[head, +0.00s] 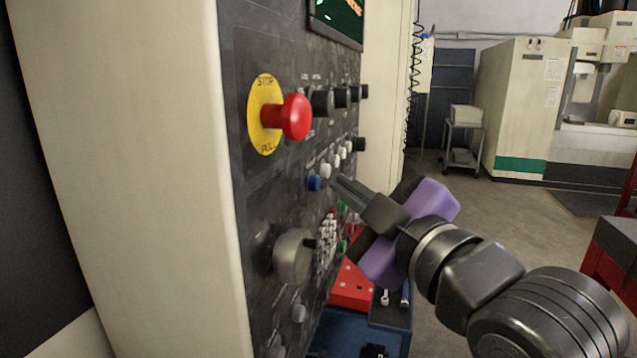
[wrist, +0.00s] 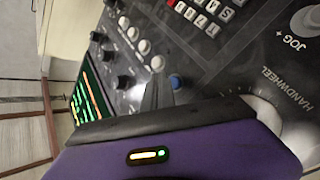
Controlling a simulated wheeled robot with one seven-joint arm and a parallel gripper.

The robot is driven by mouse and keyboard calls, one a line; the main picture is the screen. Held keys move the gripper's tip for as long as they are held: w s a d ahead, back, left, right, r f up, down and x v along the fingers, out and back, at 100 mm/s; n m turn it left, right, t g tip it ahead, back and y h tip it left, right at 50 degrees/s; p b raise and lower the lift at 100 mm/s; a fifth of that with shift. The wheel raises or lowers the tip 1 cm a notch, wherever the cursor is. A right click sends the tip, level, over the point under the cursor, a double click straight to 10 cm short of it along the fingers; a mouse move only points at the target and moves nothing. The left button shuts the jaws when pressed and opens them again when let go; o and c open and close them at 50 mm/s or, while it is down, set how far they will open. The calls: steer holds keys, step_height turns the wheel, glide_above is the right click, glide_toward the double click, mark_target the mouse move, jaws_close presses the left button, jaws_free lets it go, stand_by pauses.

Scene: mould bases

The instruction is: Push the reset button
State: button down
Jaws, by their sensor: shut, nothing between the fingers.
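The control panel (head: 275,190) fills the left-middle of the head view. A blue button (head: 314,183) sits on it, with a row of white buttons (head: 326,170) beside it. The blue button (wrist: 176,82) and the white buttons (wrist: 145,47) also show in the wrist view. No label reading reset is legible. My gripper (head: 335,180) is shut and empty, its fingertips pointing at the panel close to the blue button and the nearest white one. In the wrist view its fingertips (wrist: 158,80) overlap that white button's lower edge; I cannot tell whether they touch.
A red stop knob (head: 296,117) on a yellow disc juts out above the buttons. Black knobs (head: 322,102) stand to its right. A grey handwheel (head: 292,256) sticks out below. A red and blue tool cart (head: 352,290) stands below my gripper. The floor (head: 505,215) behind is open.

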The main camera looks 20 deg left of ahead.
steer(key=shift+a, duration=0.2)
stand_by(0.6)
steer(key=shift+a, duration=0.25)
steer(key=shift+a, duration=0.4)
stand_by(0.9)
steer(key=shift+d, duration=0.8)
steer(key=shift+d, duration=0.1)
steer(key=d+b, duration=0.1)
steer(key=d, duration=0.3)
steer(key=shift+s+d, duration=0.1)
steer(key=shift+d, duration=0.3)
